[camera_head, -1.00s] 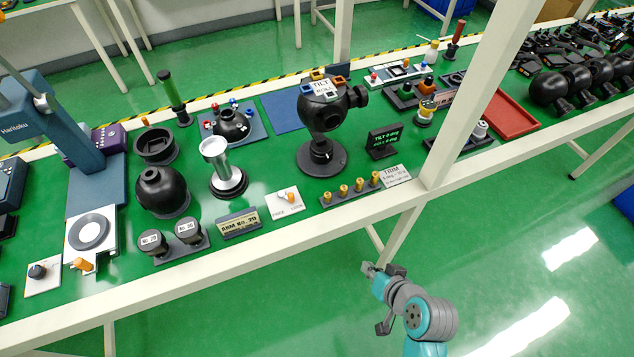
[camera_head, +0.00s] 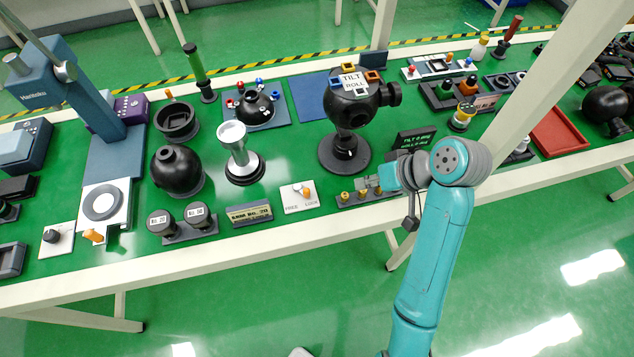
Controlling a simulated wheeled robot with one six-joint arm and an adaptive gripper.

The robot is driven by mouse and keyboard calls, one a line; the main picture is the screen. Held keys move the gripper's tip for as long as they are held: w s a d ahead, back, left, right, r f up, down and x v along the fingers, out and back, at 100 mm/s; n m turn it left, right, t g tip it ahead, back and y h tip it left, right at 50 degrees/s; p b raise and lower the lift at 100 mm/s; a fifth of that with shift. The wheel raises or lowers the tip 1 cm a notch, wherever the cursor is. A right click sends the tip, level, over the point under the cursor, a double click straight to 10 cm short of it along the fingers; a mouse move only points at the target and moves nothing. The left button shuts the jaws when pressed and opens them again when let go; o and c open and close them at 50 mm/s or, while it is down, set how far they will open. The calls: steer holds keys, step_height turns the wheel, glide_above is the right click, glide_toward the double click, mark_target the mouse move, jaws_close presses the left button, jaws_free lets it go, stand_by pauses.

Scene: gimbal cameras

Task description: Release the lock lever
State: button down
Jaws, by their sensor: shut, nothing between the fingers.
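The lock lever (camera_head: 307,193) is a small orange handle on a white plate (camera_head: 289,199) marked FREE and LOCK, near the bench's front edge. Its orange end points towards the LOCK side. My gripper (camera_head: 362,186) is shut and empty. It is to the right of the lever plate, apart from it, and appears over the row of brass pegs (camera_head: 345,196), partly hiding that row and the TRIM card. The black ball head (camera_head: 352,105) labelled TILT and ROLL stands upright on its round base behind the lever plate. A small display (camera_head: 413,138) stands behind my arm.
A nameplate (camera_head: 249,213) and two black weights (camera_head: 179,221) lie left of the lever plate. A silver pedestal (camera_head: 240,160) stands behind them. Another orange lever (camera_head: 93,236) is at the far left. A white frame post (camera_head: 540,85) rises at the right.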

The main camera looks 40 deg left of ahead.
steer(key=shift+a+r, duration=0.2)
steer(key=shift+r, duration=0.05)
steer(key=x, duration=0.9)
steer(key=shift+s+a+f, duration=0.1)
steer(key=shift+a+f, duration=0.1)
steer(key=shift+f, duration=0.1)
steer(key=shift+s+a+f, duration=0.15)
steer(key=shift+s+a, duration=0.6)
steer(key=shift+a, duration=0.1)
steer(key=shift+s+a, duration=0.6)
steer(key=shift+a, duration=0.1)
steer(key=shift+s, duration=0.1)
steer(key=shift+s+m+t, duration=0.15)
steer(key=shift+m+t, duration=0.25)
steer(key=shift+m, duration=0.2)
